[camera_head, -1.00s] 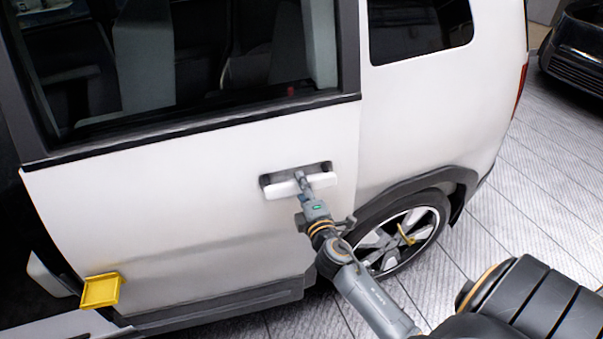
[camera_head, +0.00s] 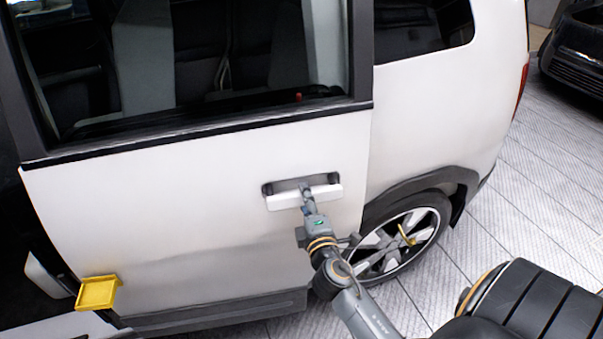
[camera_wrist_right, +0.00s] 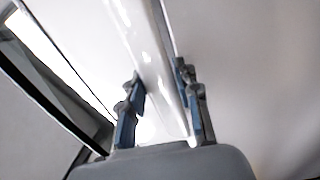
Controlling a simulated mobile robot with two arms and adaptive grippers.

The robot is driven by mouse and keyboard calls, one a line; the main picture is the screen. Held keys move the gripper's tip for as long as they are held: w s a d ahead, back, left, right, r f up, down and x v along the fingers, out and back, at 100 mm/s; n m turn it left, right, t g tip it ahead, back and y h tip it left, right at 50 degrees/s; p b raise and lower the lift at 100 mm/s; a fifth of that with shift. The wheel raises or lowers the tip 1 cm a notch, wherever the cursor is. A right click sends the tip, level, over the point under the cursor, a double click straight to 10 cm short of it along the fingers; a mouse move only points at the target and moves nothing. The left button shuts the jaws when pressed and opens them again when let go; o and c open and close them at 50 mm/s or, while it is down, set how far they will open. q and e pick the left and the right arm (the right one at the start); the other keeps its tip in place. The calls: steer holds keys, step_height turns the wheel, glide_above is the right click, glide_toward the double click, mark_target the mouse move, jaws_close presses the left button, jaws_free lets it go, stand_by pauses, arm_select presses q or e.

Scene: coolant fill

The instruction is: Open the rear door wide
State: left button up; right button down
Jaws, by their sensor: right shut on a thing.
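The white rear door (camera_head: 200,220) of the vehicle fills the left and middle of the head view. It stands slightly out from the body, with its rear edge overlapping the panel ahead of the rear wheel. Its white bar handle (camera_head: 282,202) sits in front of a dark recess. My right gripper (camera_head: 307,197) is shut on this handle. In the right wrist view the two blue-grey fingers (camera_wrist_right: 160,92) lie on either side of the glossy white handle bar (camera_wrist_right: 148,50). My left gripper is not in view.
A yellow bracket-like piece (camera_head: 97,293) is near the door's lower front corner. The rear wheel (camera_head: 402,240) is just right of my right forearm. Tiled floor (camera_head: 545,200) is open at the right, with a dark car (camera_head: 575,50) at the far right.

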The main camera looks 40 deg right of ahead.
steer(key=shift+f, duration=0.2)
steer(key=shift+m+h, duration=0.3)
steer(key=shift+h, duration=0.2)
steer(key=shift+b+v, duration=0.9)
steer(key=shift+v, duration=1.3)
steer(key=shift+r, duration=0.1)
steer(key=shift+m+g+h, duration=0.4)
steer(key=shift+h, duration=0.1)
steer(key=b+v, duration=0.2)
steer(key=v, duration=0.2)
steer(key=shift+a+b, duration=0.3)
